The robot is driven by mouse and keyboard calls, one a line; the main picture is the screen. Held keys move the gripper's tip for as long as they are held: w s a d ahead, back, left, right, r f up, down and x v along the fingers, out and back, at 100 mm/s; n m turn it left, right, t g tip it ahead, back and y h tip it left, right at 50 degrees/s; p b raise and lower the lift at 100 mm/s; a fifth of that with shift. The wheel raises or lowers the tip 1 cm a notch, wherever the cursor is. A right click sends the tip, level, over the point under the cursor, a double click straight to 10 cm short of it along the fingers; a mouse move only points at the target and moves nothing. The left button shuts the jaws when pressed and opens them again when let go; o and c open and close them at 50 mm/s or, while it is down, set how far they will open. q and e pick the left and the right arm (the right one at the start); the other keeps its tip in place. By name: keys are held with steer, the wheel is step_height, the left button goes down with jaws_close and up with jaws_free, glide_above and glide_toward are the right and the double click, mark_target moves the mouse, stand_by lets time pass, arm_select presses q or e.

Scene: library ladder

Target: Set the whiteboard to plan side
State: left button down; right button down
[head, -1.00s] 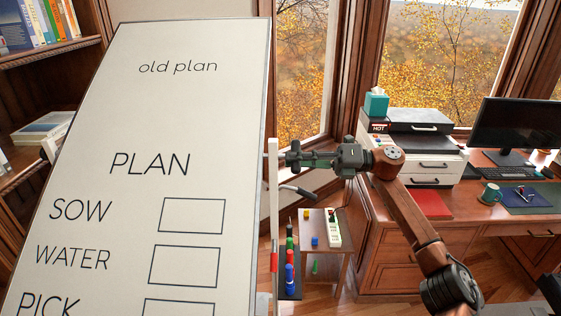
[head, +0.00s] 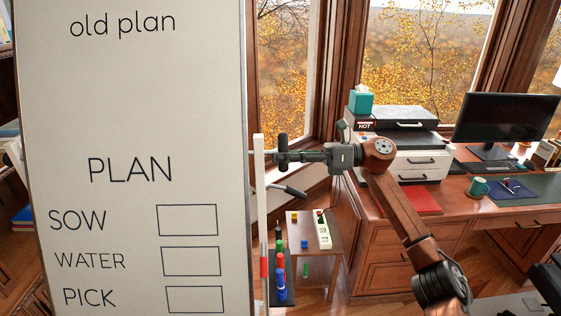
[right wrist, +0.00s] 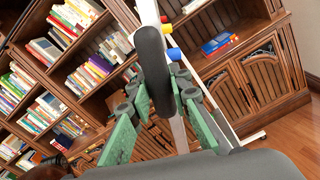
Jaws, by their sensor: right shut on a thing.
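The whiteboard (head: 130,140) fills the left of the head view and stands nearly upright. The face toward me reads "old plan", then "PLAN", "SOW", "WATER" and "PICK", with empty boxes (head: 187,220) beside the last three. My right gripper (head: 283,157) is beside the board's right edge, by the white stand post. It is shut on a black grip (right wrist: 153,70), which lies between its green fingers in the right wrist view. A black bent lever (head: 290,190) sticks out of the post below it. My left gripper is not in view.
A marker tray (head: 290,302) with coloured markers is low on the stand. A small side table (head: 335,245) bears a power strip (head: 322,228) and blocks. The desk (head: 380,240) with printer and monitor stands at right. Bookshelves (right wrist: 85,65) show in the wrist view.

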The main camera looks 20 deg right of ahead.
steer(key=shift+w+f+n+b, duration=0.15)
steer(key=shift+f+n+b, duration=0.25)
steer(key=shift+n, duration=0.4)
steer(key=shift+r+n+b, duration=0.15)
steer(key=shift+n+b, duration=0.15)
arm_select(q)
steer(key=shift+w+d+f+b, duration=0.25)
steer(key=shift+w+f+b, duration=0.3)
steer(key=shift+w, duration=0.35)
arm_select(e)
steer(key=shift+r+n, duration=0.2)
steer(key=shift+n, duration=0.7)
steer(key=c, duration=1.8)
jaws_free()
steer(key=shift+o, duration=0.2)
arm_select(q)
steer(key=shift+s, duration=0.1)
arm_select(e)
steer(key=shift+d, duration=0.25)
steer(key=v, duration=1.1)
steer(key=shift+d, duration=0.3)
